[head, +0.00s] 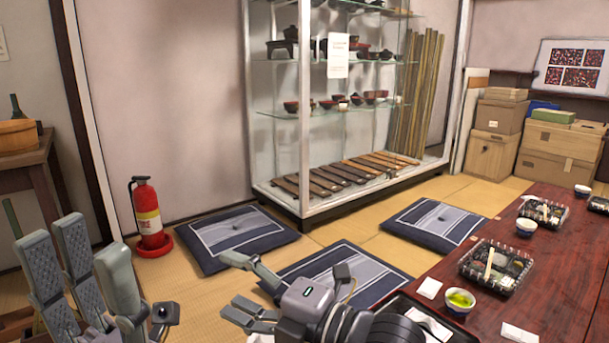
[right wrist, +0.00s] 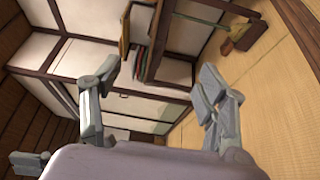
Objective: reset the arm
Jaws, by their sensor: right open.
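My right gripper (head: 238,288) is in the lower middle of the head view, reaching in over the floor cushions with its fingers apart. In the right wrist view the same gripper (right wrist: 155,95) has its two fingers spread wide with nothing between them. My left gripper (head: 92,262) is at the lower left of the head view, its grey padded fingers pointing up. Its fingertips stand apart and I see nothing held in them. The lower part of the left gripper is cut off by the picture's edge.
A low red-brown table (head: 560,270) with lunch boxes (head: 497,266) and a green-tea cup (head: 460,300) stands on the right. A dark tray (head: 398,305) lies beside my right gripper. A fire extinguisher (head: 147,212), cushions (head: 237,238) and a glass cabinet (head: 303,150) stand beyond.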

